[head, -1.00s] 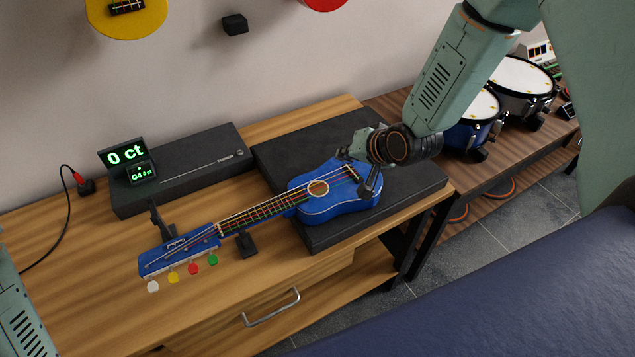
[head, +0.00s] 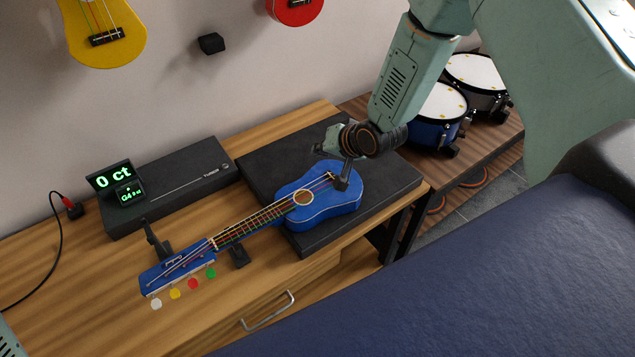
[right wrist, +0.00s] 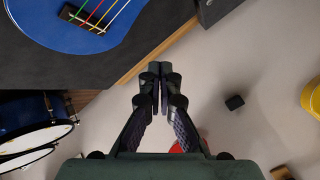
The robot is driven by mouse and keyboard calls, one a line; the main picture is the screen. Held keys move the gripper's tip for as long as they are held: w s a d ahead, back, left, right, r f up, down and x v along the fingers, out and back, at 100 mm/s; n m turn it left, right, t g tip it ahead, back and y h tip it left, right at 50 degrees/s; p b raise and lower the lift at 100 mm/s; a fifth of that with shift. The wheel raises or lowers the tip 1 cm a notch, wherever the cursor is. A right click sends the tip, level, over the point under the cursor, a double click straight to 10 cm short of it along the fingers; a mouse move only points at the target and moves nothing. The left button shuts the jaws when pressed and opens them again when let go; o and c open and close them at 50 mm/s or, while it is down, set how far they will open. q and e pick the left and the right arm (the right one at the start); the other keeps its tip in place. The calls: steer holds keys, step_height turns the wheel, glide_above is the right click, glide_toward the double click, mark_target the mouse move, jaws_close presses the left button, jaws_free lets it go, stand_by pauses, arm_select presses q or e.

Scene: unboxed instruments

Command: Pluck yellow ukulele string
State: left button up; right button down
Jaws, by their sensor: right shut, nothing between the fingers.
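The blue ukulele (head: 328,207) lies face up, its neck toward the lower left, with white, yellow, red and green tuning pegs. Its strings are coloured; the yellow string (right wrist: 107,12) shows among the others near the bridge in the right wrist view. My right gripper (head: 342,184) is shut and empty. In the head view its dark fingers overlap the bridge end of the ukulele and hide part of it. In the right wrist view the fingertips (right wrist: 160,68) appear clear of the ukulele and strings. My left gripper is out of view.
The ukulele body rests on a black slab (head: 262,172) on the wooden table (head: 90,290). A black box (head: 165,190) and a lit display (head: 112,183) reading "0 ct" stand behind the neck. A peg holder (head: 156,238) stands by the headstock. Drums (head: 440,105) stand at right.

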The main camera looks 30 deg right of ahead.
mark_target(320, 189)
steer(key=shift+f+b, duration=3.45)
steer(key=shift+f, duration=1)
steer(key=shift+f, duration=0.1)
steer(key=shift+f+b, duration=0.3)
steer(key=shift+b, duration=0.1)
steer(key=shift+f, duration=0.25)
steer(key=shift+r, duration=0.1)
steer(key=shift+r+p, duration=0.35)
steer(key=shift+r, duration=0.3)
step_height(320, 189, up, 5)
steer(key=p, duration=0.4)
